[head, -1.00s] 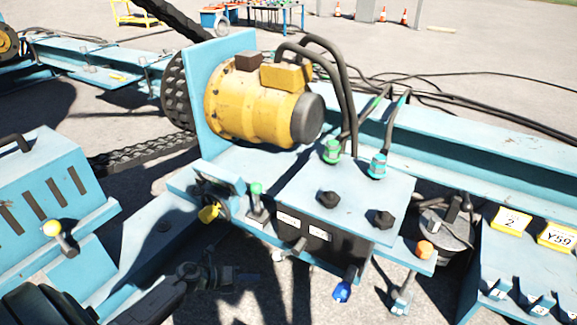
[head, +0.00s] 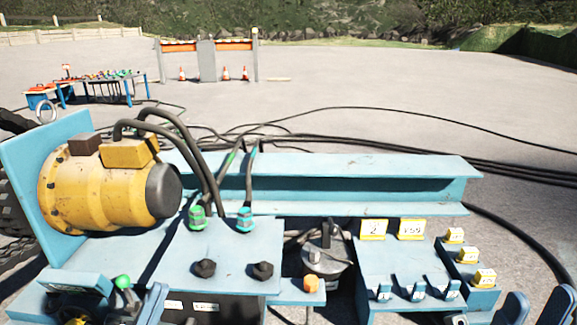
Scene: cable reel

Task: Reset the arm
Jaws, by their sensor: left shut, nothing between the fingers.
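The cable reel machine fills the lower part of the view. Its yellow motor (head: 98,195) sits at the left against an upright blue plate (head: 45,190). Black hoses (head: 178,140) curve from the motor down toward a blue box top (head: 215,258) with green (head: 197,217) and teal (head: 245,219) fittings. An orange knob (head: 311,284) is at that box's right side.
A blue beam (head: 330,180) runs behind the box. A blue panel (head: 395,265) with yellow labels (head: 411,228) is at the right. Black cables (head: 400,145) lie on the open paved ground. A table (head: 100,82) and cones (head: 226,73) stand far off.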

